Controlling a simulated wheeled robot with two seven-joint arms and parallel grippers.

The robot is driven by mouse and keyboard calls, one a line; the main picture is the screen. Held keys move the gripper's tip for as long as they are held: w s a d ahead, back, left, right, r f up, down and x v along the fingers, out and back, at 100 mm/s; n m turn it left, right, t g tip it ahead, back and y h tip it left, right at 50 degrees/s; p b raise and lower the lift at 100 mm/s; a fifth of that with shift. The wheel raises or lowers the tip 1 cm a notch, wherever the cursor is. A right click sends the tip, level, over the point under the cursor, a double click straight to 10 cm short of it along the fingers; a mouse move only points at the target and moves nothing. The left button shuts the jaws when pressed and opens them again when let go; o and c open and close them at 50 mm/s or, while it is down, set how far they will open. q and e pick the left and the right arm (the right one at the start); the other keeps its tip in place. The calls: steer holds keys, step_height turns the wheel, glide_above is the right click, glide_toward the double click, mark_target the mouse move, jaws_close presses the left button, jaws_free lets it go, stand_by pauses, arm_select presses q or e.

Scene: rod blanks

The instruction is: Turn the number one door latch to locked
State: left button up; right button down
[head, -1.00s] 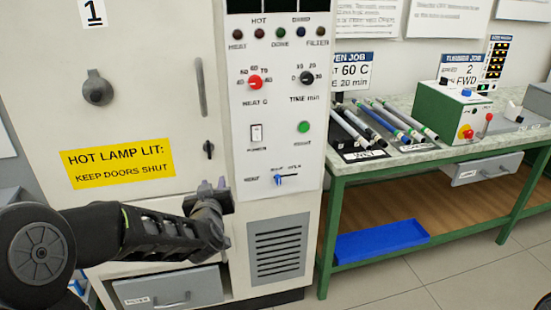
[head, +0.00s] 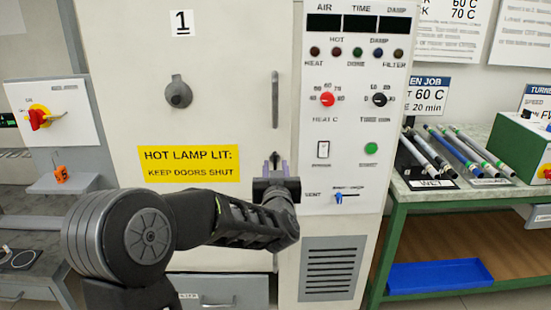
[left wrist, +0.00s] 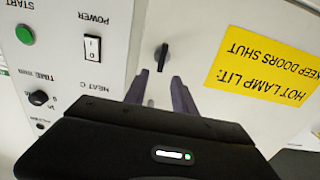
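The number one door (head: 125,60) is a tall cream panel with a "1" label (head: 182,22). Its small black latch (head: 275,157) is by the door's right edge, below the bar handle, its lower part hidden by my gripper. In the left wrist view the latch (left wrist: 162,57) stands roughly upright, just beyond the gap between the fingertips. My left gripper (head: 275,168) is in front of the door at latch height. Its two purple-grey fingers are apart with nothing between them, and they also show in the left wrist view (left wrist: 158,78). My right gripper is in neither view.
The bar handle (head: 275,100) and a round grey knob (head: 178,92) project from the door. A green bench (head: 400,200) with several rods stands further right.

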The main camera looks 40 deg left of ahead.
mark_target(275, 157)
arm_select(q)
steer(key=x, duration=0.6)
steer(key=shift+c, duration=0.3)
jaws_close()
